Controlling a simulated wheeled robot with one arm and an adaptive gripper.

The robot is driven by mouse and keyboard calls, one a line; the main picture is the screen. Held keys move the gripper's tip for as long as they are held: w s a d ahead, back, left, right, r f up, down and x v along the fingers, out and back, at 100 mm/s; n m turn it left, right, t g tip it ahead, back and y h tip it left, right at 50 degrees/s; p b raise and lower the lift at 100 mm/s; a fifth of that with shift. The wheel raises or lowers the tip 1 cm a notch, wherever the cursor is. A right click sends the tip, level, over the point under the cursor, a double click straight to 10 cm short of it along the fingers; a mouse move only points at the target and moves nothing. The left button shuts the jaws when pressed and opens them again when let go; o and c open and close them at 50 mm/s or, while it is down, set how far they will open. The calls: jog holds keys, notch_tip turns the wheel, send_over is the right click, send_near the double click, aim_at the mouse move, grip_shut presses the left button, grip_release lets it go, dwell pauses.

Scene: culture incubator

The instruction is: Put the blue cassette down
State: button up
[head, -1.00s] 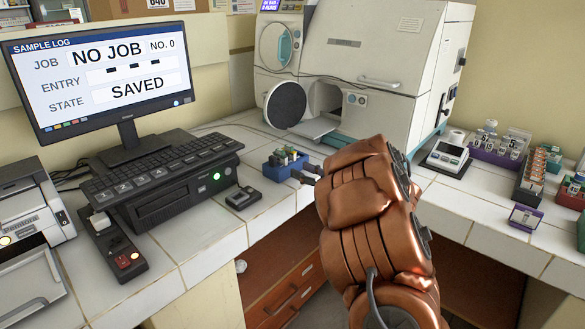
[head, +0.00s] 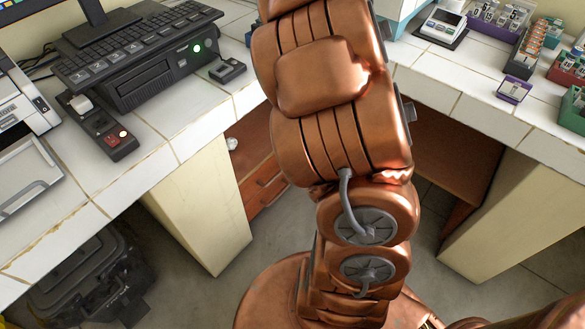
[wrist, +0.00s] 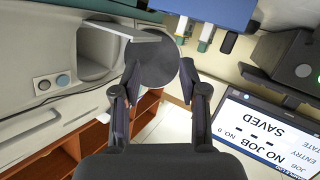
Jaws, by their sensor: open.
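The blue cassette (wrist: 212,10) is in the wrist view, cut off by the top edge, with several light and dark vials (wrist: 206,35) along its side. The wrist picture is upside down. My gripper (wrist: 160,76) is open, with nothing between its two dark fingers, and the cassette lies apart from the fingertips. In the head view my copper arm fills the middle, and neither my gripper nor the cassette shows there.
A round dark door (wrist: 152,62) and an open port of the white machine (wrist: 40,50) are near my fingers. The monitor (wrist: 268,130) reads NO JOB, SAVED.

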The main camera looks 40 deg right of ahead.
jog(key=s+a+f+g+y, duration=0.1)
jog(key=s+a+f+g, duration=0.2)
jog(key=s+a, duration=0.6)
jog(key=s+a+f+m+g+y, duration=0.1)
jog(key=s+a+f+g, duration=0.2)
jog(key=s+a+g, duration=0.3)
jog(key=s+a+f+g, duration=0.3)
jog(key=s+a+g, duration=0.1)
jog(key=s+a, duration=0.8)
jog(key=s, duration=0.3)
jog(key=shift+a+f+m+g+y, duration=0.2)
jog(key=shift+a+m+g+y, duration=0.1)
jog(key=shift+y, duration=0.1)
jog(key=s+a+g, duration=0.1)
jog(key=s+a, duration=0.1)
jog(key=s, duration=0.1)
jog(key=s+a+n+g+y, duration=0.1)
jog(key=s+a, duration=0.1)
jog(key=s, duration=0.1)
jog(key=s+a, duration=0.2)
jog(key=s, duration=0.1)
jog(key=shift+s+a+r+n+g+y, duration=0.15)
jog(key=shift+a+n+g+y, duration=0.1)
jog(key=shift+n+g+y, duration=0.15)
jog(key=shift+c, duration=0.5)
jog(key=shift+s+a, duration=0.15)
jog(key=shift+s, duration=0.1)
jog(key=shift+c, duration=1.2)
